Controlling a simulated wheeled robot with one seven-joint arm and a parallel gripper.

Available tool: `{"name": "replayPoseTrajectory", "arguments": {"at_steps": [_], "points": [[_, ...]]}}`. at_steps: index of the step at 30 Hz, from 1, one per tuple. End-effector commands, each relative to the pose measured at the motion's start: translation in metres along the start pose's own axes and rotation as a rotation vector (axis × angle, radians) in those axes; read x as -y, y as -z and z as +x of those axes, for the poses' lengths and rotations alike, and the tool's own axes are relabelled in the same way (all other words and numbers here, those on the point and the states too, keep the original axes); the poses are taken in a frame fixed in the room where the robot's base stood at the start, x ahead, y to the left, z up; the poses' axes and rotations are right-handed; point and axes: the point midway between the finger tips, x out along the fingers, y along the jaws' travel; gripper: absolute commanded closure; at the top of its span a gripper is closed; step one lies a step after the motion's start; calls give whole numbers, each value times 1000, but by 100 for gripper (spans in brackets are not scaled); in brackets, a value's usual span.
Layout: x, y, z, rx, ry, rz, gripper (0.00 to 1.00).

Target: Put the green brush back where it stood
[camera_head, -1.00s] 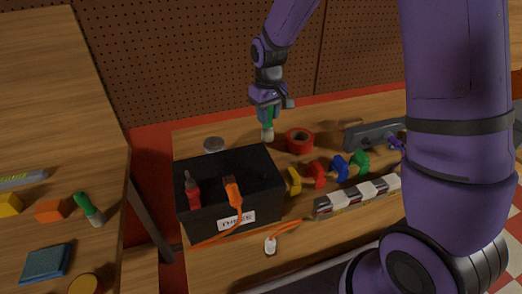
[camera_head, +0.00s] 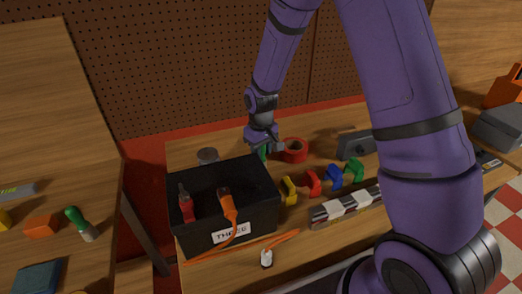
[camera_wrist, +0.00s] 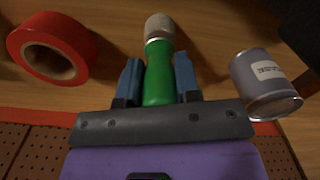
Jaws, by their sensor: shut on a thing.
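My gripper (camera_wrist: 158,88) is shut on a green brush (camera_wrist: 158,72), whose pale tip points away from my wrist. In the head view a little of this brush's green (camera_head: 264,152) shows below my gripper (camera_head: 262,144), behind the black box labelled THREE (camera_head: 255,212). I cannot tell whether its tip touches the bench. A second green brush (camera_head: 76,219) with a pale tip lies on the left table.
A red tape roll (camera_head: 295,150) stands just right of my gripper, a grey can (camera_head: 208,156) to its left. Yellow (camera_head: 288,191), red, blue and green pieces lie right of the box. A striped bar (camera_head: 345,206) lies in front of them.

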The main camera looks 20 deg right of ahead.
Motion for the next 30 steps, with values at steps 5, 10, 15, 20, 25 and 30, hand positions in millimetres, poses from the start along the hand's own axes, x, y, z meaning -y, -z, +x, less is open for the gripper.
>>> {"name": "replayPoseTrajectory", "arguments": {"at_steps": [5,10,15,20,25,30], "points": [[0,0,1,0,0,0,100],[0,0,2,0,0,0,46],[0,0,2,0,0,0,44],[0,0,0,-1,0,0,44],[0,1,-16,-3,0,0,44],[0,1,-50,-4,-1,1,44]]}}
